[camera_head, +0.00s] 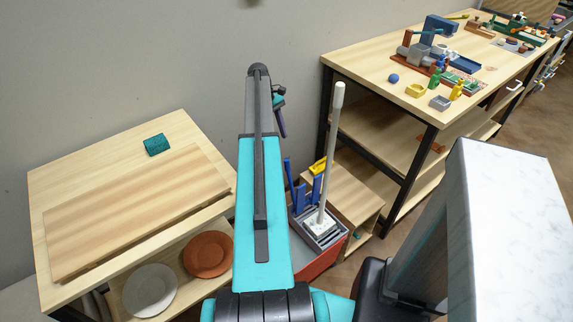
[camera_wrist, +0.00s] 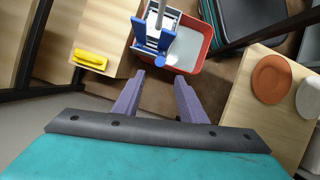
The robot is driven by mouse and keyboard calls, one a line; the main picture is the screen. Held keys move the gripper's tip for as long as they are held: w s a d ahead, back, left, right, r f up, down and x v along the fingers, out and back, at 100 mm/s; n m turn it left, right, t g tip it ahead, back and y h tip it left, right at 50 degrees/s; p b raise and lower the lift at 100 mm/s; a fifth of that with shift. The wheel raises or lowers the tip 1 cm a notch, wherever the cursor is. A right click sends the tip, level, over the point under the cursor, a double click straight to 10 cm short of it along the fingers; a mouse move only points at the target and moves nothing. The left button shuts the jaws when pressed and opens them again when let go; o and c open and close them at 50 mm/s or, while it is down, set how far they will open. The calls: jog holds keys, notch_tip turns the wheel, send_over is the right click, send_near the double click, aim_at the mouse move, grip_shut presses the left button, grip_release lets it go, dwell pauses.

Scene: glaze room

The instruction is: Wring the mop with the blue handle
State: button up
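A mop with a pale grey pole (camera_head: 330,150) stands upright, its white head (camera_head: 319,226) in a grey wringer (camera_head: 327,241) on a red bucket (camera_head: 318,268). Blue handle parts (camera_head: 300,197) rise from the wringer. In the wrist view the blue parts (camera_wrist: 139,46) and red bucket (camera_wrist: 207,40) lie ahead of the fingers, with the pole (camera_wrist: 160,12) beyond. My gripper (camera_wrist: 160,80) has its purple fingers apart with nothing between them. In the head view my gripper (camera_head: 281,125) shows partly behind my arm, above and left of the bucket; contact is not visible.
A cluttered workbench (camera_head: 400,90) is right.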

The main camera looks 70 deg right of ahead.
aim_at(289, 170)
jog(key=shift+s+f, duration=0.1)
jog(key=shift+f, duration=0.05)
jog(key=shift+p+x, duration=0.9)
jog(key=shift+x, duration=5.9)
grip_shut()
